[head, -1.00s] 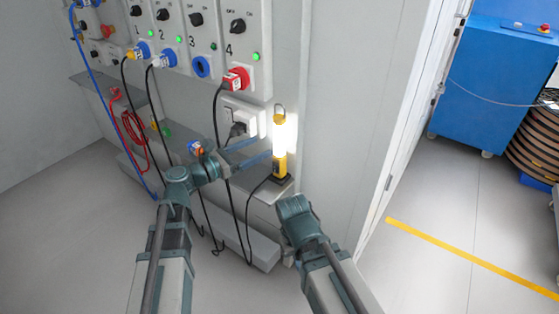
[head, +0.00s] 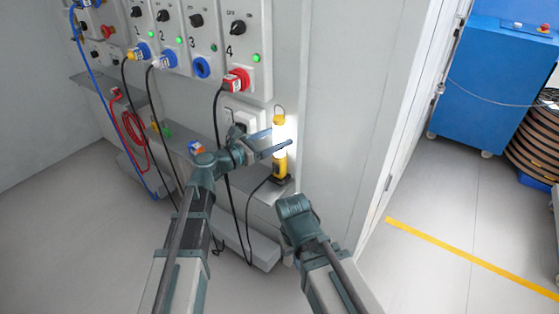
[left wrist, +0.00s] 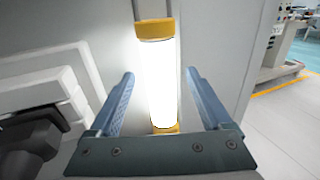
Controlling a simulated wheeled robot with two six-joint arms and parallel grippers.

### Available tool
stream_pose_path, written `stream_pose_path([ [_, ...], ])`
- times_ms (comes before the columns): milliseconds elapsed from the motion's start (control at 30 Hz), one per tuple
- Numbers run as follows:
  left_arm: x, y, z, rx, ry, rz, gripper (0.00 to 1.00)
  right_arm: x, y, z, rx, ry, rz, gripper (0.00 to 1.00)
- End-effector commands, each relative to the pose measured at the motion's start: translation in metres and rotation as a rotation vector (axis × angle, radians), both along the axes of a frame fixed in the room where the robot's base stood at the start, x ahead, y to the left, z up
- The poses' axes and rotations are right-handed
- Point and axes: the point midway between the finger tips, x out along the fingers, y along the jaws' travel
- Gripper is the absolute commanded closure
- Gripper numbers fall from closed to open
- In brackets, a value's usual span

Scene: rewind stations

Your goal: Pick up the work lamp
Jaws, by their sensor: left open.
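The work lamp (head: 280,166) stands upright on a grey ledge beside the wall, with a bright white tube between yellow ends and a hook on top. In the left wrist view, the lit lamp (left wrist: 162,85) rises between my two blue fingers, with a gap on both sides. My left gripper (head: 282,137) is open at the height of the tube, its fingers covering part of the lamp in the head view. My left gripper also shows in the left wrist view (left wrist: 159,76). My right arm's links show at the bottom, but its gripper is not visible.
Behind is a panel (head: 212,48) with switches and coloured plugs. A white socket (head: 243,119) with a black plug sits just left of the lamp. Black cables hang below it. The ledge (head: 268,195) carries the lamp. Open floor and a blue cabinet (head: 495,80) lie right.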

Motion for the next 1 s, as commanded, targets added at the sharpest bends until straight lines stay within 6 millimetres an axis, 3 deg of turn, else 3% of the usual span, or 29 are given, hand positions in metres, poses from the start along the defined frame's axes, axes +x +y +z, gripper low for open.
stream_pose_path([
  [100, -0.0006, 0.0004, 0.0000, 0.000, 0.000, 0.000, 0.18, 0.0000, 0.0000, 0.0000, 0.000, 0.000, 0.000, 1.00],
  [567, -0.0007, 0.0007, 0.0000, 0.000, 0.000, 0.000, 1.00, 0.0000, 0.0000, 0.0000, 0.000, 0.000, 0.000, 1.00],
  [1000, -0.0008, 0.0008, 0.0000, 0.000, 0.000, 0.000, 1.00, 0.0000, 0.0000, 0.0000, 0.000, 0.000, 0.000, 1.00],
])
